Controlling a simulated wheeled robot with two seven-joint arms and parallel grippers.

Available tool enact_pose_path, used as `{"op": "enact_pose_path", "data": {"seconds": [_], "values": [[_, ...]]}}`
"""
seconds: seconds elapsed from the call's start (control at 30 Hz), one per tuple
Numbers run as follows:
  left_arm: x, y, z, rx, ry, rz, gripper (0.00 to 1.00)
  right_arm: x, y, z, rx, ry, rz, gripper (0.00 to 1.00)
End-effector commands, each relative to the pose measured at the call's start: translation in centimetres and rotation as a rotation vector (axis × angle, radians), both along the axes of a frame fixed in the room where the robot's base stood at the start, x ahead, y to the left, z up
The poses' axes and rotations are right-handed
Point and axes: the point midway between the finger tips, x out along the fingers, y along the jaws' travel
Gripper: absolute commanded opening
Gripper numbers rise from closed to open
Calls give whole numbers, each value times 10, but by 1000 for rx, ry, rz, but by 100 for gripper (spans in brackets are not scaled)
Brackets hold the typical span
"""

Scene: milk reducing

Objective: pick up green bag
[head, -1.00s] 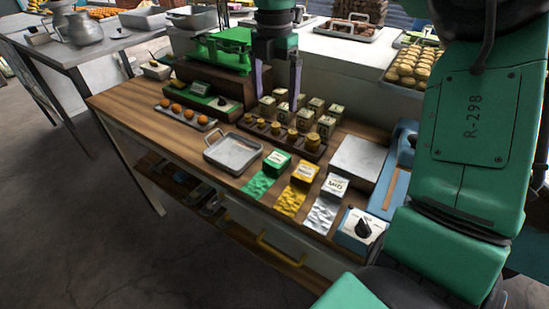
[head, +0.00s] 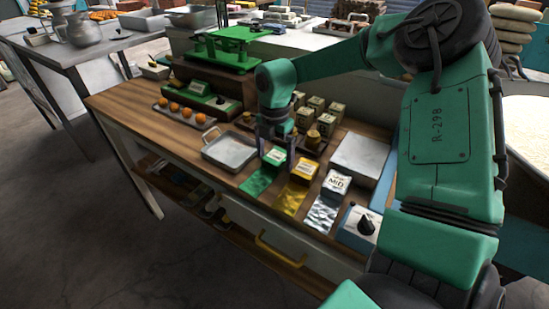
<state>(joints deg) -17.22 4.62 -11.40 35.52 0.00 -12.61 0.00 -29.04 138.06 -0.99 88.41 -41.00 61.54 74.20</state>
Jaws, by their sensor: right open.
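The green bag (head: 258,183) lies on the wooden counter, at the left of a row of three bags. Its labelled top end is partly hidden by my right gripper. My right gripper (head: 274,162) points down over that top end, with its fingers apart. One finger is at the left of the bag's top and the other at its right, close to the yellow bag (head: 291,198). I cannot tell whether either finger touches the bag. My left gripper is not in view.
A silver bag (head: 322,213) lies right of the yellow one. A metal tray (head: 230,151) stands left of the green bag. Jars and small boxes (head: 313,112) stand behind. A flat metal plate (head: 360,158) and a dial box (head: 357,228) are at the right.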

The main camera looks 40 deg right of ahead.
Motion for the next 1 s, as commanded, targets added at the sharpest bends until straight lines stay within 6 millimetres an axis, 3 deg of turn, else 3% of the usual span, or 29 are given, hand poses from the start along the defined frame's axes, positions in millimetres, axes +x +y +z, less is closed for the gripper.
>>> {"op": "enact_pose_path", "data": {"seconds": [0.2, 0.23, 0.4, 0.47, 0.77, 0.87, 1.0], "values": [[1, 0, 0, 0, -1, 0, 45, 0, 0, -5, 0, -2, 0, 100], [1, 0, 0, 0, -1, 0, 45, 0, 0, -5, 0, -2, 0, 96], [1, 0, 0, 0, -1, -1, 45, 0, 0, -5, -1, -1, 1, 31], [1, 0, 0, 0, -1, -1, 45, 0, 0, -5, 0, -2, 1, 14], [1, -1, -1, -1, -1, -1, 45, 1, 0, 0, 0, -2, 1, 13], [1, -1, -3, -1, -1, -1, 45, 1, 0, 11, -1, -5, 1, 13], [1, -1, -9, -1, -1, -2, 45, 2, 0, 47, -3, -10, 1, 13]]}}
